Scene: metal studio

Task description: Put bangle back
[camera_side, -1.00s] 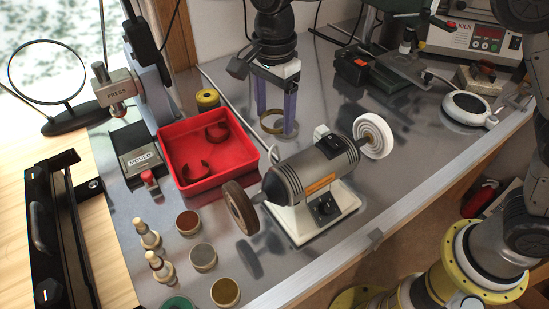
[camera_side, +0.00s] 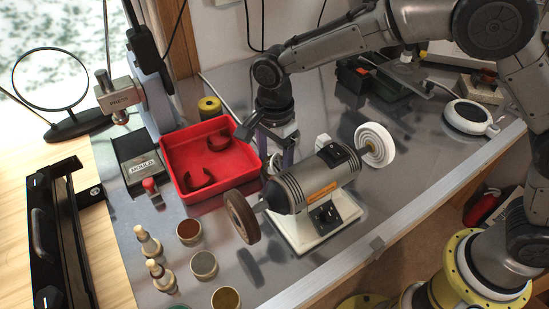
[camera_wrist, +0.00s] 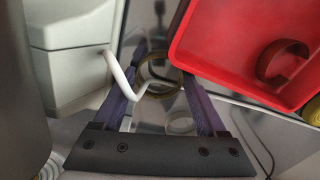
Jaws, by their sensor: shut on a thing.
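A brass-coloured bangle (camera_wrist: 165,92) is between my gripper's purple fingers in the wrist view. My gripper (camera_wrist: 163,62) is shut on it. In the side view my gripper (camera_side: 279,163) points down between the red tray (camera_side: 181,206) and the bench grinder (camera_side: 318,177); the grinder partly hides the fingertips and I cannot make out the bangle there. The tray wall is close to the right finger in the wrist view.
A bent white rod (camera_wrist: 119,75) comes close to the bangle in the wrist view. The grinder's brown wheel (camera_side: 241,216) and white wheel (camera_side: 376,145) stick out at its ends. A yellow spool (camera_side: 209,107) stands behind the tray. Small pots (camera_side: 203,264) stand in front.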

